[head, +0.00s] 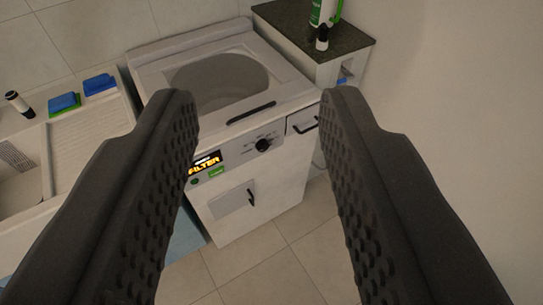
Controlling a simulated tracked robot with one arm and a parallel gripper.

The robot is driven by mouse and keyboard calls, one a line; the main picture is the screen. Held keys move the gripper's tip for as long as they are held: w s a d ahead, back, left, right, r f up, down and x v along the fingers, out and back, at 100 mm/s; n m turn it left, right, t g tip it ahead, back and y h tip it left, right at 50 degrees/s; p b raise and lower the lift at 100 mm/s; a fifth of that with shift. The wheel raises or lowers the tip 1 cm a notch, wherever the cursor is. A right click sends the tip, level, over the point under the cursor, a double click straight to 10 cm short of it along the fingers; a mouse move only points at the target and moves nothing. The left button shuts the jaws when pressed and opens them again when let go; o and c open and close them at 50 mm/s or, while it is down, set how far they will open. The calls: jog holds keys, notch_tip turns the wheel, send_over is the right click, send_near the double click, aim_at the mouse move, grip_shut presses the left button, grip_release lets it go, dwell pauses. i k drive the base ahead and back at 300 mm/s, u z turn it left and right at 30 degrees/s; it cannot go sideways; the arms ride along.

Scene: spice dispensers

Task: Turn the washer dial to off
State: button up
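The white washer (262,182) stands ahead, seen between my fingers from above. Its black round dial (264,145) sits on the front panel, right of the lit display (205,163). The dial's exact setting is too small to read. My gripper (258,110) is open and empty, its two dark textured fingers wide apart. The dial appears between the fingers in the picture, but the gripper is well short of it and does not touch it. The left finger hides part of the washer's left side.
A sink (85,135) with blue sponges (65,102) is on the left. A dark-topped cabinet (315,35) with a green-and-white bottle (322,12) stands at the back right. The washer has a black handle (251,194) low on its front. Tiled floor (285,240) before it is clear.

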aim_at(262, 145)
jog(key=u, duration=0.05)
jog(key=i, duration=0.5)
jog(key=k, duration=1.1)
jog(key=z, duration=0.75)
jog(key=i, duration=1.5)
jog(key=u, duration=0.55)
